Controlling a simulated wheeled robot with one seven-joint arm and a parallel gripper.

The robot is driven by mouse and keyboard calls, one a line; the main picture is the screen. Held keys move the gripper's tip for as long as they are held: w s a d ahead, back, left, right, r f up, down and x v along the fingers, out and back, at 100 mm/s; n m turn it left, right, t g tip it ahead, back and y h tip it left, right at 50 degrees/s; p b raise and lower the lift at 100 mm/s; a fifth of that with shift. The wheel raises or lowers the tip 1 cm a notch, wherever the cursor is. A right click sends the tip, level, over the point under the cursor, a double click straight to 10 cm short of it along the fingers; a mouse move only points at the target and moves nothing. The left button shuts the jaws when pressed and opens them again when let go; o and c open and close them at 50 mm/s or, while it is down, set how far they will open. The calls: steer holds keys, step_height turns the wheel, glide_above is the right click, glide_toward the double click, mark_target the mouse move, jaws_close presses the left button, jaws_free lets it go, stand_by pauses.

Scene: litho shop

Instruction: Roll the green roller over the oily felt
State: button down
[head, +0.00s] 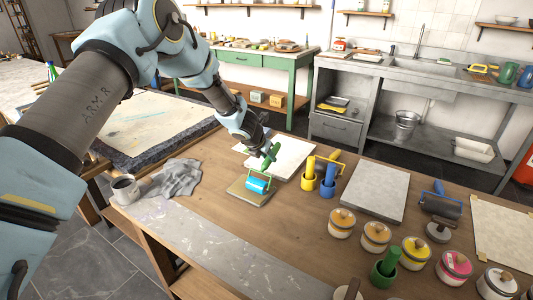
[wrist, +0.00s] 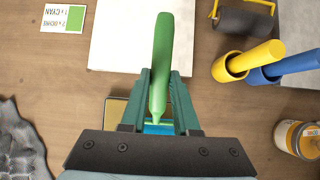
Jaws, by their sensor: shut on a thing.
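My gripper (head: 268,150) is shut on the green handle of a roller (head: 270,157). The handle (wrist: 162,60) stands out between the fingers in the wrist view. The roller's drum (head: 258,183) looks cyan. It is over a small square olive-beige pad (head: 247,198), apparently the felt, on the wooden table; I cannot tell whether it touches. In the wrist view my gripper (wrist: 160,105) hides most of the pad (wrist: 115,107), and only a strip of the cyan drum (wrist: 158,128) shows.
A white sheet (head: 290,160) lies behind the pad. Yellow (head: 309,180) and blue (head: 327,185) holders with handles stand to the right, before a grey slab (head: 375,190). A grey cloth (head: 178,178) and white mug (head: 125,190) are left. Several lidded jars (head: 342,223) stand front right.

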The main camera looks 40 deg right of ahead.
mark_target(273, 150)
steer(key=shift+d+r+p, duration=0.3)
steer(key=shift+d+p, duration=0.15)
steer(key=shift+p, duration=0.75)
steer(key=shift+w+d+p, duration=0.15)
steer(key=shift+d+p, duration=0.4)
steer(key=shift+p, duration=0.65)
steer(key=shift+w+d+f+p, duration=0.2)
steer(key=shift+d+p, duration=0.3)
steer(key=shift+p, duration=0.3)
steer(key=shift+f, duration=0.2)
steer(key=shift+d+r, duration=0.1)
steer(key=shift+r, duration=1.45)
